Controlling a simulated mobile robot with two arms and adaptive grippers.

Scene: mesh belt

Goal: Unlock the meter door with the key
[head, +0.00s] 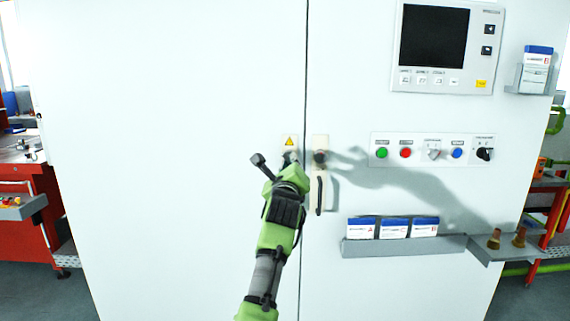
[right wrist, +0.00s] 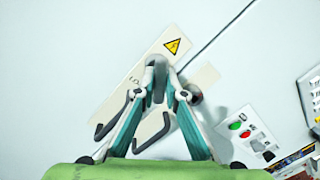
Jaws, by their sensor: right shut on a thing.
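My right gripper (head: 290,160) is at the narrow lock plate with the yellow warning triangle, just left of the dark seam between the doors. In the right wrist view its fingers (right wrist: 160,75) close together over this plate (right wrist: 132,88). The lock opening is hidden. The white cabinet door (head: 170,120) stands shut. My left gripper is not in view.
A second plate (head: 320,144) with a dark round knob and black handle is right of the seam. Further right are a button panel (head: 378,137), a screen panel (head: 396,75) and a grey shelf (head: 400,246) with boxes. A red workbench (head: 50,221) stands left.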

